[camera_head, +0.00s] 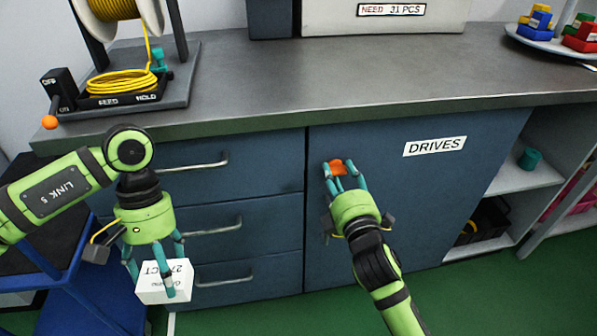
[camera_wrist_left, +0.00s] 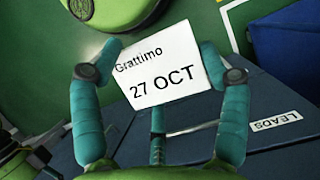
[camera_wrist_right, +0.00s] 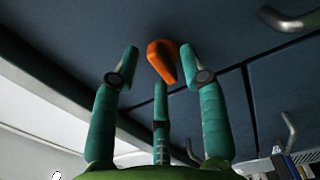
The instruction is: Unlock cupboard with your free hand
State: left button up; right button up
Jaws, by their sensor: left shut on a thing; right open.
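The cupboard door (camera_head: 425,190) is blue, carries a "DRIVES" label and looks shut. An orange latch knob (camera_head: 337,168) sits near its upper left edge. My right gripper (camera_head: 345,168) is open, its teal fingers around the knob. In the right wrist view the orange knob (camera_wrist_right: 161,60) lies just beyond and between the fingertips; I cannot tell if they touch it. My left gripper (camera_head: 152,275) is shut on a white box (camera_head: 168,284), held in front of the lower drawers. In the left wrist view the white box (camera_wrist_left: 162,72) reads "Grattimo 27 OCT".
Drawers with metal handles (camera_head: 212,226) stand left of the door. The grey worktop (camera_head: 300,85) above carries a yellow cable spool stand (camera_head: 180,90) at left and a round tray (camera_head: 540,42) at right. Open shelves (camera_head: 510,178) are at right. A blue cart (camera_head: 85,300) is at lower left.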

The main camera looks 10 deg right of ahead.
jog(key=shift+w, duration=0.4)
grip_shut()
